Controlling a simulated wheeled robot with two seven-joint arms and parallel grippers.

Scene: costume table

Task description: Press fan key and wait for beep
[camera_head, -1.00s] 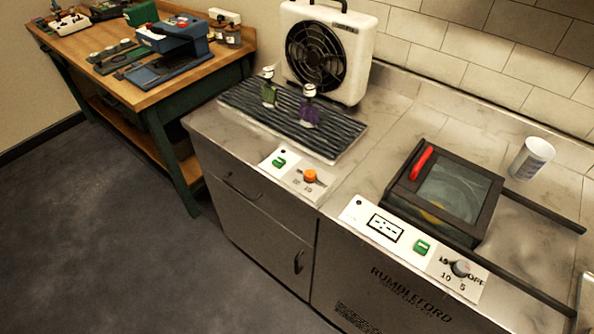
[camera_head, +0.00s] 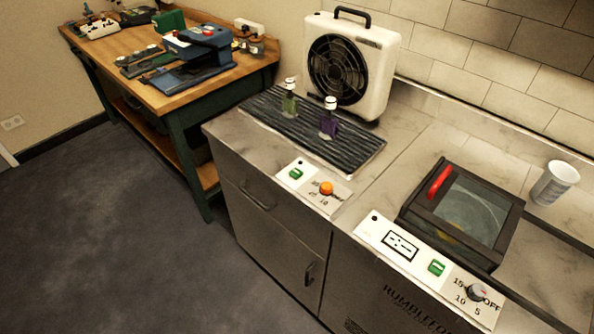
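A white box fan (camera_head: 349,65) with a black round grille and a black top handle stands at the back of the steel counter. In front of it is a dark ribbed mat (camera_head: 345,150). A control panel (camera_head: 315,188) on the counter's front edge below the mat has a green key (camera_head: 296,174) and an orange knob (camera_head: 326,188). A second panel to the right (camera_head: 398,246) has a display, another green key (camera_head: 437,267) and a grey knob (camera_head: 477,291). Labels on the keys are too small to read. Neither gripper is in view.
A dark-framed glass-lidded box (camera_head: 470,212) with a red handle and a white cup (camera_head: 555,183) are at the right. A wooden workbench (camera_head: 185,92) stands at the left. The floor in front is clear.

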